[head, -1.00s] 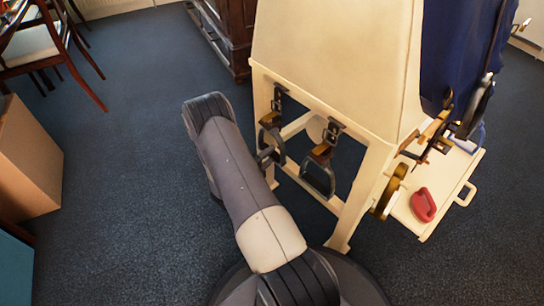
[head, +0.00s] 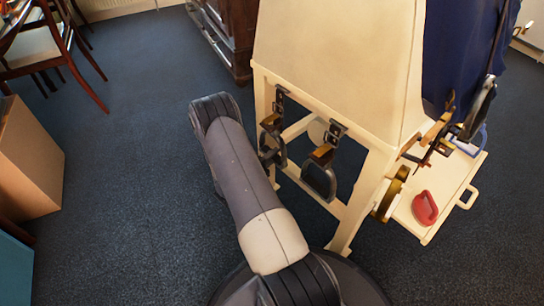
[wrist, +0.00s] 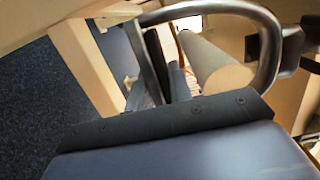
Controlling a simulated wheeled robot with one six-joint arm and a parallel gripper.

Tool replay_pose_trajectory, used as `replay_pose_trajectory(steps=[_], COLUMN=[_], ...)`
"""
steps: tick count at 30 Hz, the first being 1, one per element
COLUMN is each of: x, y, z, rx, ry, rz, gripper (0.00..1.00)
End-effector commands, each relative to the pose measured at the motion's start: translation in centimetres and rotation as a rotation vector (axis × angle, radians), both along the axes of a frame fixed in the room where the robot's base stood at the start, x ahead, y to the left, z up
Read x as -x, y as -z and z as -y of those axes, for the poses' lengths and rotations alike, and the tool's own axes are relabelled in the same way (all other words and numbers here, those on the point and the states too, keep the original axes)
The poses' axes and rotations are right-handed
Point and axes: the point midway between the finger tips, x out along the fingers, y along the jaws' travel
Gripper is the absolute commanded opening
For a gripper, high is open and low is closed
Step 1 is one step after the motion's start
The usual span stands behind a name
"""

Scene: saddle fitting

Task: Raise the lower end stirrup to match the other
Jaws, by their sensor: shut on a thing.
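Two dark stirrups with brass-coloured pieces hang on short buckled straps at the near end of a cream stand. The left stirrup (head: 277,152) hangs beside my arm, partly hidden by it. The right stirrup (head: 320,184) hangs free, its loop open to view. In the wrist view a grey metal stirrup loop (wrist: 262,20) arches close over my gripper (wrist: 165,75). My gripper is shut on that stirrup, which appears to be the left one. The exact grip is hard to make out. In the head view my arm hides most of the gripper. I cannot tell which stirrup hangs lower.
The cream stand (head: 335,55) fills the middle, with legs close to my arm. A low shelf (head: 452,195) with a red object (head: 425,208) juts out at right. A carton (head: 25,160) and chair (head: 60,55) stand left. The blue floor between is clear.

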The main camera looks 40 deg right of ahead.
Motion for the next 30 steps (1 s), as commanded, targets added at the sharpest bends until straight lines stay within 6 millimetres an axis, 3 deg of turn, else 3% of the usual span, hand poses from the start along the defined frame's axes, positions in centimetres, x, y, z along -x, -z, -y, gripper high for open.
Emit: replay_pose_trajectory(steps=[10, 19, 28, 29, 30], x=[0.0, 0.0, 0.0, 0.0, 0.0], y=[-0.2, -3.3, -3.2, -3.2, -3.2], z=[0.0, 0.0, 0.0, 0.0, 0.0], rx=[-0.001, 0.001, 0.001, 0.001, 0.001], ry=[0.0, 0.0, 0.0, 0.0, 0.0], rz=[0.0, 0.0, 0.0, 0.0, 0.0], gripper=[0.0, 0.0, 0.0, 0.22, 0.26])
